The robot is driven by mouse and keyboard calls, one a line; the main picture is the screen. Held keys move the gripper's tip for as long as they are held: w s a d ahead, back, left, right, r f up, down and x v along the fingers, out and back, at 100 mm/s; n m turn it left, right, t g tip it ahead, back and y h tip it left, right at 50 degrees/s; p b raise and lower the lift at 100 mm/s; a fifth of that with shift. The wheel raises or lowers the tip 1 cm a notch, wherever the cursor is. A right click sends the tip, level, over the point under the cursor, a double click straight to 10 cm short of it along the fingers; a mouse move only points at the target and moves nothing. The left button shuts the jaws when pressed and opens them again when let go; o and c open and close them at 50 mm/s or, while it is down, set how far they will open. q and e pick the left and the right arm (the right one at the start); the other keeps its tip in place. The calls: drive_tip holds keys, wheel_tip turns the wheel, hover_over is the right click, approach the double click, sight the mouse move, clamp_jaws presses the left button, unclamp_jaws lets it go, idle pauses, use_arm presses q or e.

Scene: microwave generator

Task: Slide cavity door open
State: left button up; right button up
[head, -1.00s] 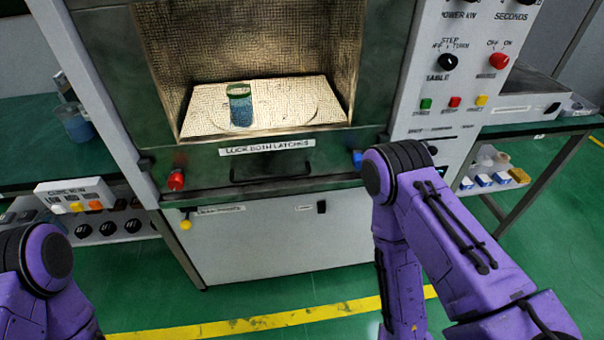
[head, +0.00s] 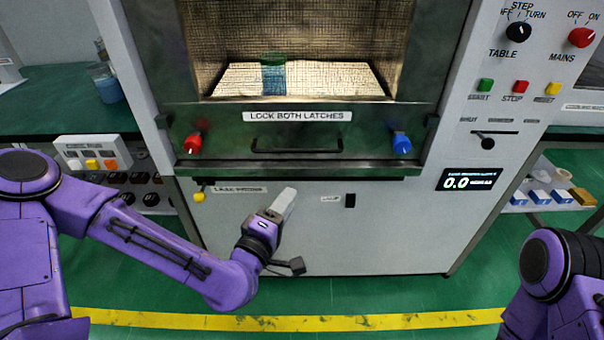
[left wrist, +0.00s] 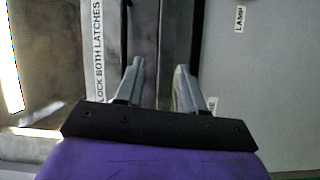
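The cavity door has a dark green frame (head: 225,142), a "LOCK BOTH LATCHES" label (head: 297,116) and a black bar handle (head: 297,149). A red latch knob (head: 193,143) sits at its left and a blue one (head: 401,143) at its right. My left gripper (head: 284,204) is below the handle in the head view, in front of the white lower panel. The left wrist view shows its two fingers (left wrist: 160,88) apart, with nothing visibly held; contact with the handle cannot be told. My right gripper is out of view.
A green-topped blue container (head: 273,75) stands inside the lit cavity. The white control panel (head: 510,120) is at the right. A yellow knob (head: 199,196) is at the lower left. A button box (head: 93,153) stands left of the machine. Floor shows in front.

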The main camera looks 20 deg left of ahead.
use_arm(q)
drive_tip(key=n+t+b, duration=0.1)
drive_tip(key=t, duration=0.1)
approach(299, 151)
drive_tip(key=shift+y, duration=0.4)
drive_tip(key=b+x, duration=0.1)
drive_tip(key=x, duration=0.3)
drive_tip(key=shift+w+d+r+b, duration=0.1)
drive_tip(key=shift+w+d+b, duration=0.05)
drive_tip(key=shift+w+b, duration=0.2)
drive_tip(key=x, duration=0.5)
drive_tip(key=shift+w, duration=0.35)
clamp_jaws()
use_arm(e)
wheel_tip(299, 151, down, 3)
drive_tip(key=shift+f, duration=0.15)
